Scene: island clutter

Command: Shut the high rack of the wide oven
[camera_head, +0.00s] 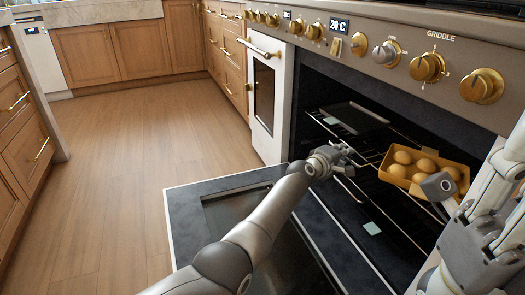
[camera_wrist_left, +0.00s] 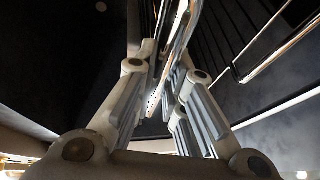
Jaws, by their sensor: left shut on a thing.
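The wide oven (camera_head: 430,55) stands open, its door (camera_head: 190,215) folded down toward the floor. Inside it, the high rack (camera_head: 318,118) is a wire shelf with shiny rails. My left gripper (camera_head: 343,158) is at the front left part of the rack, shut on one of its bars. In the left wrist view the fingers (camera_wrist_left: 160,85) close around a shiny metal bar of the rack (camera_wrist_left: 186,40). My right gripper (camera_head: 440,188) is at the right, beside the oven opening.
A tan tray of round, egg-like items (camera_head: 430,170) sits in the oven opening, close to my right gripper. A narrower white oven door (camera_head: 264,95) is shut at the left. The wooden floor (camera_head: 120,170) at the left is clear.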

